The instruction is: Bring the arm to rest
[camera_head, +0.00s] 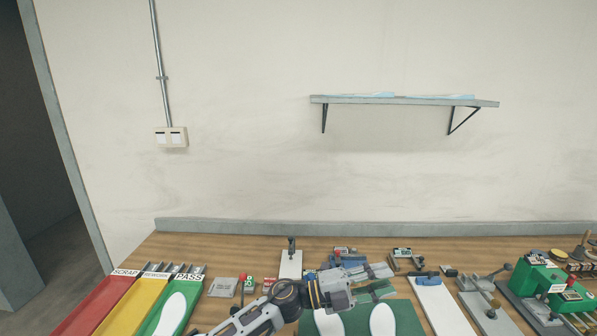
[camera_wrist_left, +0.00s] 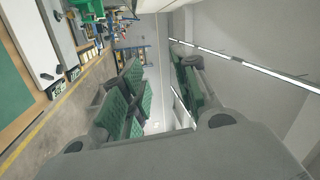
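My left arm comes in from the bottom of the head view, and my left gripper (camera_head: 387,281) points right above the workbench (camera_head: 220,245). In the left wrist view its two green-padded fingers (camera_wrist_left: 158,92) stand apart with nothing between them. The gripper is over the far edge of a green mat (camera_head: 405,312), and the arm hides part of that mat. Two white insoles, one on the left (camera_head: 327,322) and one on the right (camera_head: 383,320), lie on the mat. My right gripper is not in view.
Red SCRAP (camera_head: 92,308), yellow REWORK (camera_head: 135,306) and green PASS (camera_head: 196,297) trays stand at the left; PASS holds a white insole (camera_head: 172,313). Fixtures line the bench's back, and a green machine (camera_head: 535,275) stands at the right. A shelf (camera_head: 405,100) hangs on the wall.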

